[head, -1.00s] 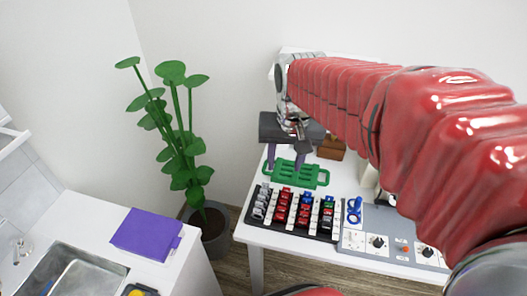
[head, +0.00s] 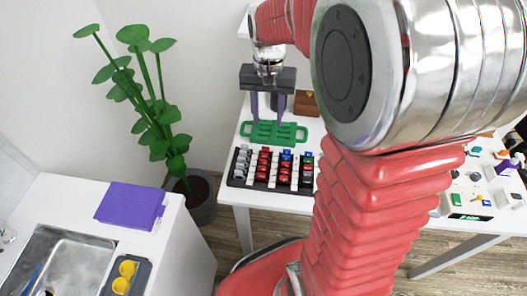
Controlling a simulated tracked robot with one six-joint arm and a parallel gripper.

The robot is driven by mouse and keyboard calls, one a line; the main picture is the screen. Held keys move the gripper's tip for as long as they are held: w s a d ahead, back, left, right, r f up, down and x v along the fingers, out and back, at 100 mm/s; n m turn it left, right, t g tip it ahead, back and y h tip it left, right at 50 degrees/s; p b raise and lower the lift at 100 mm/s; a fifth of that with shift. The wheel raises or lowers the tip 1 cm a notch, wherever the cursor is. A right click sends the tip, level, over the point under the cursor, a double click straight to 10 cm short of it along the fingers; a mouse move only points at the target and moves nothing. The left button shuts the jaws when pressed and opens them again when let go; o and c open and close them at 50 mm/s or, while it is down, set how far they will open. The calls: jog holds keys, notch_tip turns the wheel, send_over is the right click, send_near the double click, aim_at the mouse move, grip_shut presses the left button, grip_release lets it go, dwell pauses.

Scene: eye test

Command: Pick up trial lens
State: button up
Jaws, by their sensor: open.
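The trial lenses (head: 264,164) stand in rows in a black rack (head: 233,181) near the front left of the white table. They have grey, red, blue and green tabs, and which one the task means cannot be told. My arm stands in front just right of the rack. My gripper (head: 267,117) has a dark grey body and two purple fingers pointing down. It is open, with nothing seen between the fingers. It is behind the rack in the picture, by the far edge of a green slotted tray (head: 273,132). Its height above the table is unclear.
A brown box (head: 307,103) stands right of my gripper. Panels and small items lie on the table (head: 448,232) at the right. A potted plant (head: 160,95) stands left of the table. A counter with a sink (head: 65,262) and purple book (head: 130,204) is front left.

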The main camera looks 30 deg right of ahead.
notch_tip(320, 180, down, 8)
jog(key=shift+f, duration=0.3)
dwell(0.3)
jog(key=shift+w+a+f, duration=0.1)
jog(key=shift+a+f, duration=0.05)
jog(key=shift+f, duration=1.15)
jog(key=shift+a+f, duration=0.1)
jog(key=shift+f, duration=1.2)
jog(key=shift+c, duration=0.3)
jog(key=c, duration=0.8)
